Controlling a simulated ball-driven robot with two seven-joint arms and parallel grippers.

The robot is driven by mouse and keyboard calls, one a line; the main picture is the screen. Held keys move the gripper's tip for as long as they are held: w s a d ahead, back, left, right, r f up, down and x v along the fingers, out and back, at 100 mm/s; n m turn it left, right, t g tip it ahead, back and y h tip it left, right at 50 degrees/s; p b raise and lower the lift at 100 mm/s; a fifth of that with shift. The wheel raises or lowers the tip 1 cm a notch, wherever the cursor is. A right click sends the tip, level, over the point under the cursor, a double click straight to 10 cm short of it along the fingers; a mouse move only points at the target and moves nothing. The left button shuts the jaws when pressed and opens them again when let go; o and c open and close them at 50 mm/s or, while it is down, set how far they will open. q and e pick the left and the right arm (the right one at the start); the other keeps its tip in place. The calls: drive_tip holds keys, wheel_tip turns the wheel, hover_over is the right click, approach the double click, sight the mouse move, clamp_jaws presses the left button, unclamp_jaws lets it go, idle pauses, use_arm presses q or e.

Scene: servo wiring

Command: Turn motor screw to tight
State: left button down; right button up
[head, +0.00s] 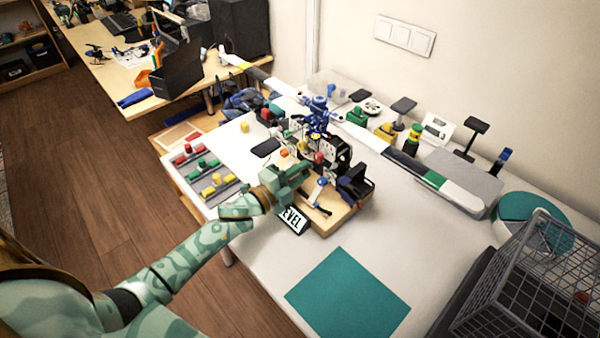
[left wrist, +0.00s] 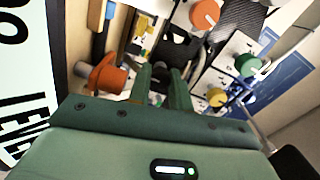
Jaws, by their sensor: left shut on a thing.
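The board assembly (head: 333,214) stands on the white table, with black and white motor parts and coloured knobs on it. My left gripper (head: 300,178) reaches into its near left side. In the left wrist view, the two green fingers (left wrist: 160,78) are a small gap apart, in among the board's parts. They are shut on a small part that looks to be the motor screw, but it is mostly hidden. Orange knobs (left wrist: 108,75) (left wrist: 204,14), a green knob (left wrist: 247,65) and a yellow knob (left wrist: 217,97) surround the fingers. How tight the screw is cannot be seen. My right gripper is out of view.
A label plate reading "EVEL" (head: 293,220) sits just in front of my gripper. Strips with red, green and yellow pieces (head: 205,172) lie to the left. A teal mat (head: 348,296) lies in front, with bare table around it. A wire basket (head: 530,285) stands at the right.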

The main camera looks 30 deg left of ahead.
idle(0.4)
use_arm(q)
drive_tip(key=c, duration=1.3)
unclamp_jaws()
drive_tip(key=shift+s+f, duration=0.1)
drive_tip(key=shift+f, duration=0.1)
